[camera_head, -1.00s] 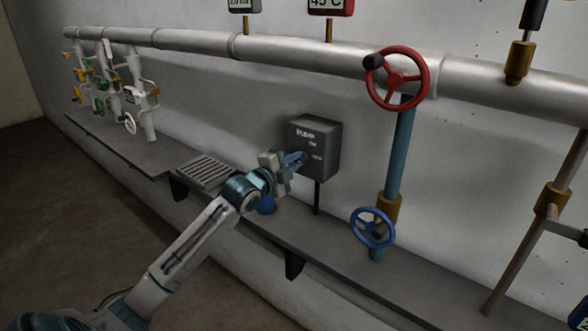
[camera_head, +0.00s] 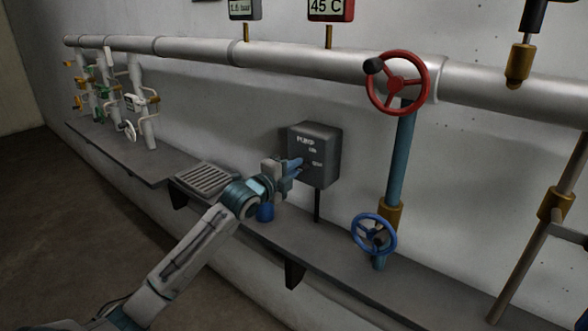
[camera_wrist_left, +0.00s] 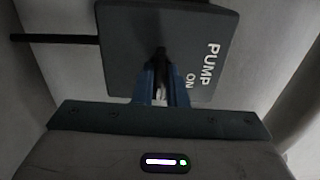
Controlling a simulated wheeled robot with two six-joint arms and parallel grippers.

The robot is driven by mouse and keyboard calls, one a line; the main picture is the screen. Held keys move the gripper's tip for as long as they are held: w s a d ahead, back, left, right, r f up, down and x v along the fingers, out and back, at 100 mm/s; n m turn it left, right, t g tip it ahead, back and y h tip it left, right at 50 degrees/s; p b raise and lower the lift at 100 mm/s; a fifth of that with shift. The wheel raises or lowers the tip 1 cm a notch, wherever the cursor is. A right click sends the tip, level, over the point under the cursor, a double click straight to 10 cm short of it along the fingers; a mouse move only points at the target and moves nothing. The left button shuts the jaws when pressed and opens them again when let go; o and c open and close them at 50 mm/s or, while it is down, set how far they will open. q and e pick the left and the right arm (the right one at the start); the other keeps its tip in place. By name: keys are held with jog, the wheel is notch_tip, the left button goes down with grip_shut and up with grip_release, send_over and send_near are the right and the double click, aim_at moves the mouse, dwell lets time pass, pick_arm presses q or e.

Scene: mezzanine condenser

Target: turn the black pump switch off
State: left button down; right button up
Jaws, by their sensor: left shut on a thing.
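The dark grey pump box (camera_head: 327,150) stands on a post against the wall, marked PUMP on its front with smaller lettering below. It fills the upper middle of the left wrist view (camera_wrist_left: 125,30), where PUMP and ON read sideways. My left gripper (camera_head: 299,163) is at the front of the box. Its blue fingers (camera_wrist_left: 160,80) are shut on the black pump switch (camera_wrist_left: 161,52), of which only the dark tip shows between them. The fingers hide the rest of the switch, so I cannot tell its setting. My right gripper is not in view.
A red handwheel (camera_head: 397,83) and a blue handwheel (camera_head: 374,234) are on the pipe right of the box. A grey grate (camera_head: 207,178) lies on the ledge (camera_head: 340,262) to the left.

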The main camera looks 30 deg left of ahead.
pick_arm(q)
jog(key=c, duration=1.5)
grip_release()
jog(key=shift+o, duration=0.2)
jog(key=shift+s, duration=0.1)
jog(key=s+p, duration=0.3)
jog(key=s, duration=0.7)
jog(key=shift+s+a+p, duration=0.25)
jog(key=shift+a+p, duration=0.1)
jog(key=shift+a, duration=0.05)
